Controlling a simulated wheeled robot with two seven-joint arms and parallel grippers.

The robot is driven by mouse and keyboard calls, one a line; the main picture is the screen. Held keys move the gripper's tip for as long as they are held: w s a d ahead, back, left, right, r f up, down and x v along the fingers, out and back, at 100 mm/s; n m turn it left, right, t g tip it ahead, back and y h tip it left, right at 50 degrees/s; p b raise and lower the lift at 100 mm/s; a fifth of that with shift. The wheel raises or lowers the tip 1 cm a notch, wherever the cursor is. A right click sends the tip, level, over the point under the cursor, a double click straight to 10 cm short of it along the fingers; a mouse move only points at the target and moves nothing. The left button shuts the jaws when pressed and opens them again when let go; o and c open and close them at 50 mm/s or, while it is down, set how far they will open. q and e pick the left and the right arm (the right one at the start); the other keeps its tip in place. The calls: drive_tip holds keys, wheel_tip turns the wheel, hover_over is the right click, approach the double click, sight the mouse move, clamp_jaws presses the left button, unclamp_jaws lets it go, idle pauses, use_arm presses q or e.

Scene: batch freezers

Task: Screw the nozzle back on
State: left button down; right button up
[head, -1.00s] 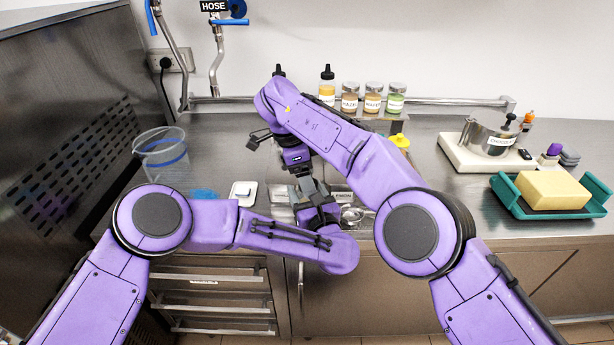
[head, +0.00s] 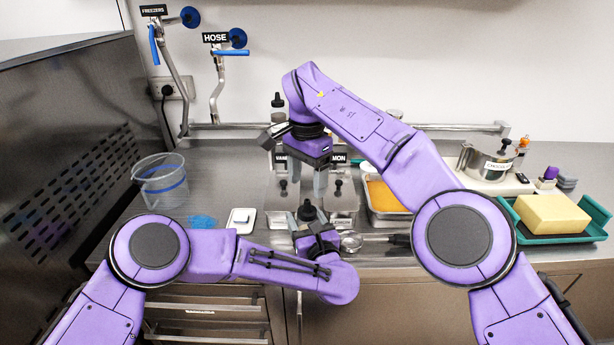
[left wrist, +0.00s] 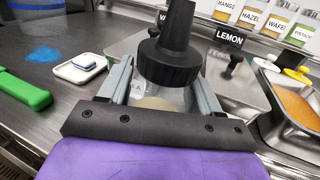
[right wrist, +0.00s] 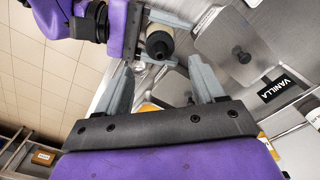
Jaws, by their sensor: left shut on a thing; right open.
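My left gripper (head: 312,232) is shut on a squeeze bottle (left wrist: 160,104) and holds it upright over the counter's front edge. The bottle looks clear, with pale contents. A black, pointed nozzle (left wrist: 172,52) sits on its top; it also shows in the head view (head: 307,211) and, from above, in the right wrist view (right wrist: 159,46). I cannot tell how tightly it is threaded. My right gripper (head: 306,187) is open and empty above the nozzle, fingers pointing down. In the right wrist view, the bottle appears beyond the open fingers (right wrist: 163,82), apart from them.
Lidded steel tubs, one labelled LEMON (left wrist: 240,88), stand behind the bottle. An orange-filled pan (head: 384,197) is to their right. A teal tray (head: 535,226) with a yellow sponge is at right.

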sight(307, 200)
wheel_tip(307, 200, down, 8)
drive_tip(key=shift+r, duration=0.2)
